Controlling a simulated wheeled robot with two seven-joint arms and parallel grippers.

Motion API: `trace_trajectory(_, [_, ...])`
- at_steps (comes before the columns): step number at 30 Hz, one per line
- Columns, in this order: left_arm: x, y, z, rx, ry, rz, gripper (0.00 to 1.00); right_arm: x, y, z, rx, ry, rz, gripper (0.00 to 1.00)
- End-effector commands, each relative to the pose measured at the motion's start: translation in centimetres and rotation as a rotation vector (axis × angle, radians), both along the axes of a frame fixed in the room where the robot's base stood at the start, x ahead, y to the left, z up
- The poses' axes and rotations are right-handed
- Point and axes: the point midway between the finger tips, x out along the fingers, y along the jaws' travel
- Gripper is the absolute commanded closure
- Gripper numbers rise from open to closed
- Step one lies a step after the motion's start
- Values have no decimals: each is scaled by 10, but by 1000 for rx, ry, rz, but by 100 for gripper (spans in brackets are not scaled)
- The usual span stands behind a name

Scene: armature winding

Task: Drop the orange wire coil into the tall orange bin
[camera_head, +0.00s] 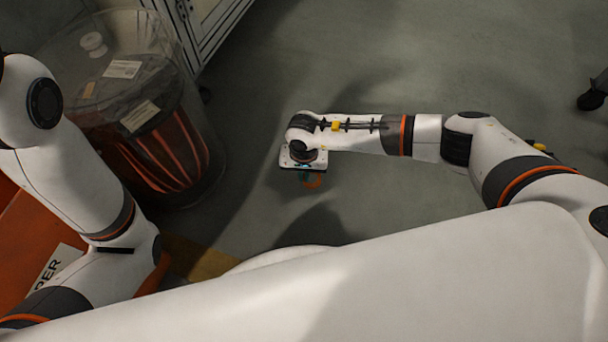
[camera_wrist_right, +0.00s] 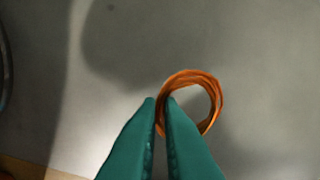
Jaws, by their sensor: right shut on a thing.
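The orange wire coil (camera_wrist_right: 217,100) is a ring of several thin strands. In the right wrist view my right gripper (camera_wrist_right: 160,102) has its two green fingers closed on the coil's left side. In the head view the coil (camera_head: 313,182) shows small below my right wrist, beside the right gripper (camera_head: 305,176), over open floor. An orange bin (camera_head: 22,235) with a white label ending in "PER" stands at the lower left, partly hidden by my left arm. My left arm comes in from the left; its gripper is not seen.
A large clear round container (camera_head: 190,100) with dark and orange contents and paper labels stands at the upper left, between the coil and the left edge. A white-framed cabinet (camera_head: 215,30) is behind it. A black caster (camera_head: 591,100) shows at the right edge. Grey floor around the coil is clear.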

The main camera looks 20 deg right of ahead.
Motion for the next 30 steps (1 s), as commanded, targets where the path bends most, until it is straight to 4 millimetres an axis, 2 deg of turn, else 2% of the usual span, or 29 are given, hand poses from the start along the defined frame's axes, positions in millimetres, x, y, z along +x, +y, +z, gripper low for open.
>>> trace_trajectory(2, [2, 0, 2, 0, 5, -1, 27, 0, 0, 7, 0, 0, 1, 100])
trace_trajectory(13, [2, 0, 1, 1, 5, -1, 27, 1, 0, 9, 0, 0, 1, 100])
trace_trajectory(17, [11, 0, 3, -1, 34, -3, 27, 7, -5, 35, 2, -4, 10, 100])
trace_trajectory(20, [25, 1, 3, -3, 83, -5, 27, 15, -12, 78, 6, -9, 30, 100])
trace_trajectory(25, [50, 3, -7, -9, 199, -11, 27, 26, -28, 179, 15, -12, 89, 100])
trace_trajectory(30, [65, 6, -23, -17, 322, -17, 27, 26, -45, 280, 17, -11, 163, 100])
